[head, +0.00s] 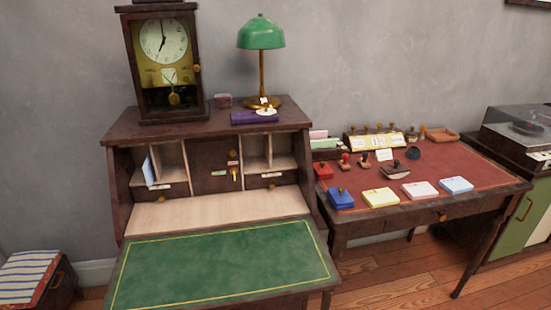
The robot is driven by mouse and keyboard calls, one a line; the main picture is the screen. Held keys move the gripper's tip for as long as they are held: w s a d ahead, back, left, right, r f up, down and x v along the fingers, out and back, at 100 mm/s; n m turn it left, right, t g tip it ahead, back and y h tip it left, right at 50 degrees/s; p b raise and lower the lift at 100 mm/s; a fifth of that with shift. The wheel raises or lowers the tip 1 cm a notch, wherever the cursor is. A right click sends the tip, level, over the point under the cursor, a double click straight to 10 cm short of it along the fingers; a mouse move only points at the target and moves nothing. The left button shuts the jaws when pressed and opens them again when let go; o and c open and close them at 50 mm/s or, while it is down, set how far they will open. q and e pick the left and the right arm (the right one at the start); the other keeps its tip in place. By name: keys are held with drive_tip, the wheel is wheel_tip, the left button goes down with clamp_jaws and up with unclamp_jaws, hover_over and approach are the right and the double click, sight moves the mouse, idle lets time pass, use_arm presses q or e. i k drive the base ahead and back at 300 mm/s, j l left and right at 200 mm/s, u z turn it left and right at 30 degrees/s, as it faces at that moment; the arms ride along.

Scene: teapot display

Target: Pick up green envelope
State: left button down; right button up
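No clear green envelope stands out. A small upright group of paper-like pieces (324,143), pink and pale green, stands at the back left corner of the red-topped desk; whether one is a green envelope is too small to tell. A pale blue, envelope-like piece (149,169) leans in the left compartment of the open writing desk (220,212). Neither of my grippers is in view.
The green writing surface (220,265) is bare. A clock (165,60) and a green lamp (261,35) stand on top of the writing desk. The red-topped desk (440,165) holds stamps and several coloured blocks or pads along its front. A record player (522,128) is at right.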

sight(316, 145)
drive_tip(key=u, duration=0.7)
drive_tip(key=l+u, duration=0.5)
drive_tip(key=k+l+u, duration=0.1)
drive_tip(key=l+u, duration=0.2)
drive_tip(key=u, duration=0.2)
drive_tip(key=k+l+u, duration=0.2)
drive_tip(key=l, duration=0.25)
drive_tip(key=k+l+u, duration=0.2)
drive_tip(key=l, duration=0.2)
drive_tip(key=k+l, duration=0.2)
drive_tip(key=l, duration=0.2)
drive_tip(key=k+l, duration=0.25)
drive_tip(key=l, duration=0.15)
drive_tip(key=u, duration=0.05)
